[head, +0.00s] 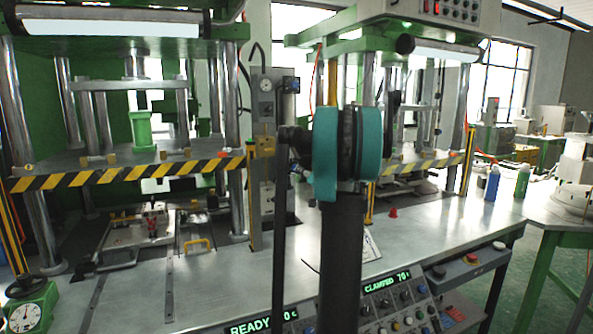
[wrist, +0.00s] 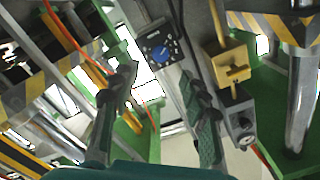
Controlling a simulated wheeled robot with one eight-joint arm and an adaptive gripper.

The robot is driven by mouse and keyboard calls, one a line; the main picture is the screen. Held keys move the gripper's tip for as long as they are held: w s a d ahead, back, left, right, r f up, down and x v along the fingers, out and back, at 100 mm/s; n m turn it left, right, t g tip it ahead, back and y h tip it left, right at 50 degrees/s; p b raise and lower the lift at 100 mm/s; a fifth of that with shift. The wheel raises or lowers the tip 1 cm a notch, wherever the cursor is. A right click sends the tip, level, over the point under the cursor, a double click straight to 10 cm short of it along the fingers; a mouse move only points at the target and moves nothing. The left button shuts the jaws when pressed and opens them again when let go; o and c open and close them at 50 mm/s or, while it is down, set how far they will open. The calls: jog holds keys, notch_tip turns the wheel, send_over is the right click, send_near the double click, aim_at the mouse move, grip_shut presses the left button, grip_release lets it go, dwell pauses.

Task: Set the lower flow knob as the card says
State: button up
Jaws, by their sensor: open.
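In the wrist view my gripper (wrist: 158,80) is open and empty, its two fingers apart. A blue round knob (wrist: 157,52) on a dark square plate shows beyond and between the fingertips, apart from them. I cannot tell for certain which one the wrist view shows. A white card (head: 371,246) lies on the table, partly hidden by my arm; its writing is unreadable. My fingers are hidden in the head view.
The grey post (head: 256,215) carries a gauge (head: 265,85) and a brass valve (head: 265,146). Presses with striped edges stand either side. A control panel (head: 395,305) reads READY and CLAMPED. A red cone (head: 393,212) and bottles (head: 492,184) stand right. The right tabletop is mostly clear.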

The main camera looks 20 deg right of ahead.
aim_at(294, 167)
jog(key=w, duration=0.8)
jog(key=shift+w+a, duration=0.15)
jog(key=shift+w, duration=0.2)
jog(key=shift+c, duration=0.2)
grip_shut()
